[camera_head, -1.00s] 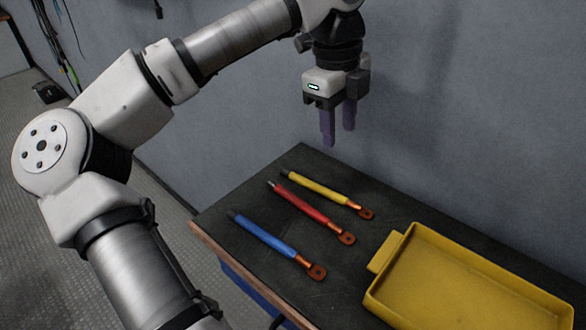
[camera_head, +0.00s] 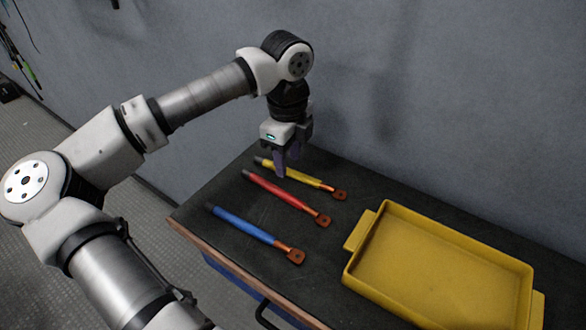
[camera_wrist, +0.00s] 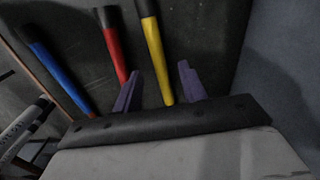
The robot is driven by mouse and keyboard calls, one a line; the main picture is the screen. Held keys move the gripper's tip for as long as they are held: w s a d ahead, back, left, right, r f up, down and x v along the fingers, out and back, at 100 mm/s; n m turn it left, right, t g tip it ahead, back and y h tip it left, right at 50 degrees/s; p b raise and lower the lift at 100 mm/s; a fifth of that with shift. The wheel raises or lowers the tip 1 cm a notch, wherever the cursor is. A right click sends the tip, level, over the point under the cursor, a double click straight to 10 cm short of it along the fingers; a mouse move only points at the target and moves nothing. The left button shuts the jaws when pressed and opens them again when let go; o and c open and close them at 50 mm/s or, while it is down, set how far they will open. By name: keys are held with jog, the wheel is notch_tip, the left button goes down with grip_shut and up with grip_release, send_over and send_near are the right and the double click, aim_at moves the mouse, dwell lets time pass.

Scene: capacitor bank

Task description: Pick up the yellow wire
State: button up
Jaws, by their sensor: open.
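The yellow wire (camera_head: 303,176) lies on the dark tabletop, with a black end at the left and a copper lug at the right. It is the farthest back of three wires. My gripper (camera_head: 287,170) points down over the wire's left part, open and empty. In the wrist view the yellow wire (camera_wrist: 157,58) runs between the two purple fingers of my gripper (camera_wrist: 160,88), with room on both sides. Its near end is hidden by the gripper body. I cannot tell the exact height of the fingertips above it.
The red wire (camera_head: 280,193) lies just in front of the yellow one, close to one finger in the wrist view. The blue wire (camera_head: 245,225) lies farther forward. A yellow tray (camera_head: 440,270) stands at the right. The grey wall is close behind the table.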

jog(key=shift+f, duration=1.1)
grip_shut()
